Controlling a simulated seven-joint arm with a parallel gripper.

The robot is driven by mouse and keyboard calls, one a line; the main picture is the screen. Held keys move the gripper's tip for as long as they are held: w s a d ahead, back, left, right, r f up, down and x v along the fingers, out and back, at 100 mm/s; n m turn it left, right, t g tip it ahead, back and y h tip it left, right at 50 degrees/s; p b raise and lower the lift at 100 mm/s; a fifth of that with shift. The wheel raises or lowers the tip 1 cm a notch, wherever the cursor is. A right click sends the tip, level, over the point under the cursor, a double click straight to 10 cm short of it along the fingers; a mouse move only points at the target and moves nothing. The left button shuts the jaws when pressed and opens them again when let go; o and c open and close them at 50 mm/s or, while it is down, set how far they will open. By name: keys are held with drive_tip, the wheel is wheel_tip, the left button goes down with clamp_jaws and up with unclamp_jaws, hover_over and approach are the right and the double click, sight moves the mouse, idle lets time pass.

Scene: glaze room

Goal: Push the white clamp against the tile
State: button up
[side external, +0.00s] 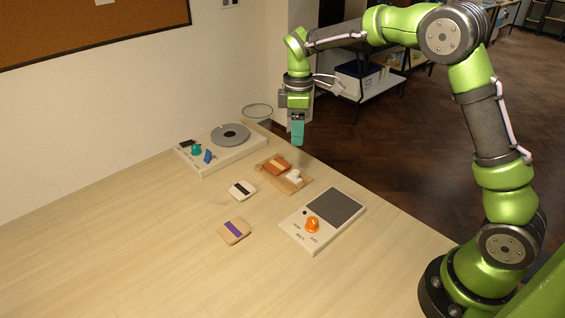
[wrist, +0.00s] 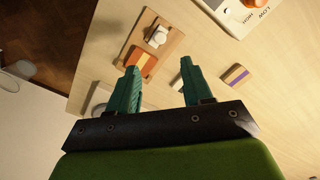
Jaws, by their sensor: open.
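The white clamp (side external: 294,177) sits on a small wooden board (side external: 299,187) on the table. The orange-brown tile (side external: 275,166) with a paler stripe lies on the same board, beside the clamp. In the wrist view the clamp (wrist: 158,36) is above the tile (wrist: 143,64) in the picture; they look close, but I cannot tell whether they touch. My gripper (side external: 298,132) hangs above the table beyond the board, with teal fingers pointing down. In the wrist view my gripper (wrist: 160,66) has its fingers spread with nothing between them.
A white panel with an orange knob (side external: 312,224) lies right of the board. A white unit with a grey disc (side external: 230,133) stands at the back left. A dark-striped white block (side external: 242,190) and a purple-striped block (side external: 233,231) lie to the left. The table's front left is clear.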

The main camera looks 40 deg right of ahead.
sight(296, 171)
wheel_tip(296, 171, down, 12)
drive_tip(key=shift+r, duration=0.2)
drive_tip(key=shift+c, duration=0.3)
clamp_jaws()
